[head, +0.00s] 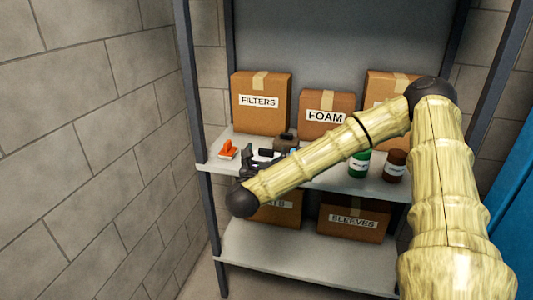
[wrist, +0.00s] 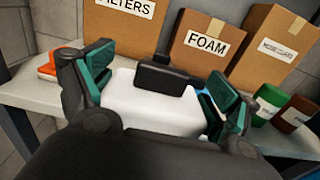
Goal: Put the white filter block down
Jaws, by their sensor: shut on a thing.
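The white filter block (wrist: 155,109) sits between the two green-padded fingers of my gripper (wrist: 155,92) in the wrist view. My gripper is shut on it. In the head view my gripper (head: 262,158) is over the left front part of the middle shelf (head: 330,178), and the block is mostly hidden behind my arm and gripper. Whether the block touches the shelf cannot be told. A dark part hides some of the block's far side in the wrist view.
An orange item (head: 228,149) lies left of my gripper. Behind stand the FILTERS box (head: 261,105), the FOAM box (head: 325,118) and a third box (head: 385,88). A green jar (head: 359,164) and a brown jar (head: 395,164) stand to the right. Shelf posts flank the shelf.

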